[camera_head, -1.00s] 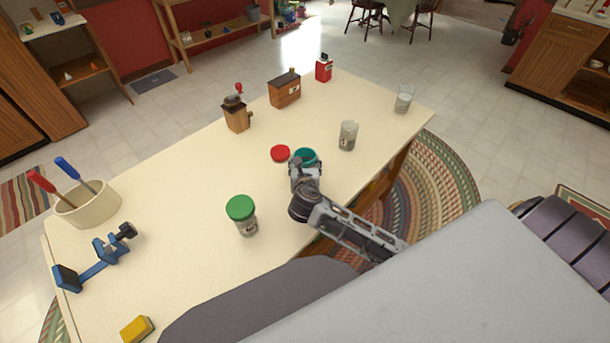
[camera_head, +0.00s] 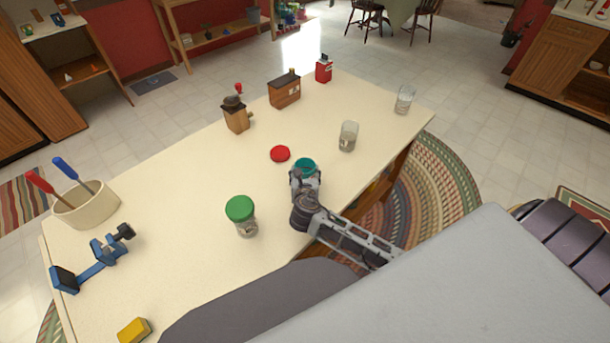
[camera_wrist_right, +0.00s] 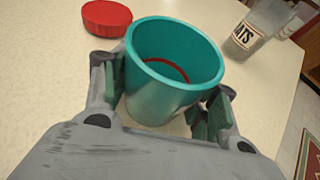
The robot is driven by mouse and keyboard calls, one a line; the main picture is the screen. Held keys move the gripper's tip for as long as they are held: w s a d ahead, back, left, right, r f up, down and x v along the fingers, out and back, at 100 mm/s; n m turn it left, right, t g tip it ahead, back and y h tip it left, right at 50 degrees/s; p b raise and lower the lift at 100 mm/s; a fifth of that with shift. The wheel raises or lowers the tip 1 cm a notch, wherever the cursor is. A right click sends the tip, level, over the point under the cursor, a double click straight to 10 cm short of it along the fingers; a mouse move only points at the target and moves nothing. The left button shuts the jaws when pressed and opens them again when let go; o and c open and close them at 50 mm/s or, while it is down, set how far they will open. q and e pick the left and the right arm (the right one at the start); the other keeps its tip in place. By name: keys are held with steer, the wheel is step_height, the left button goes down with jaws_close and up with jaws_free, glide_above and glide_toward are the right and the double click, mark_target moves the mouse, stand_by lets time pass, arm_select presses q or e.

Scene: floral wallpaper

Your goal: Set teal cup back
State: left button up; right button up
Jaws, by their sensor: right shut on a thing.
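The teal cup (camera_head: 305,164) is at the middle right of the table in the head view, upright, between the fingers of my right gripper (camera_head: 305,178). In the right wrist view the teal cup (camera_wrist_right: 168,75) fills the middle, its open mouth toward the camera. My right gripper (camera_wrist_right: 160,105) is shut on its sides. A red band shows inside the cup. Whether its base touches the table is hard to tell. My left gripper is not in view.
A red lid (camera_head: 280,153) lies just behind the cup. A glass jar (camera_head: 348,136) stands to its right, and a green-lidded jar (camera_head: 241,215) at front left. A grinder (camera_head: 236,115), wooden box (camera_head: 284,91) and red tin (camera_head: 323,70) stand farther back. The table's right edge is near.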

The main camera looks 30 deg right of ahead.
steer(key=o, duration=1)
steer(key=shift+o, duration=0.6)
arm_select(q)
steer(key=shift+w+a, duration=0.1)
arm_select(e)
steer(key=shift+r, duration=0.1)
steer(key=p+v, duration=0.1)
steer(key=v, duration=0.9)
steer(key=shift+s, duration=0.1)
steer(key=shift+s+a+r, duration=0.25)
steer(key=shift+s+a, duration=0.1)
steer(key=shift+s, duration=0.25)
steer(key=shift+s+r, duration=0.1)
steer(key=shift+s, duration=0.05)
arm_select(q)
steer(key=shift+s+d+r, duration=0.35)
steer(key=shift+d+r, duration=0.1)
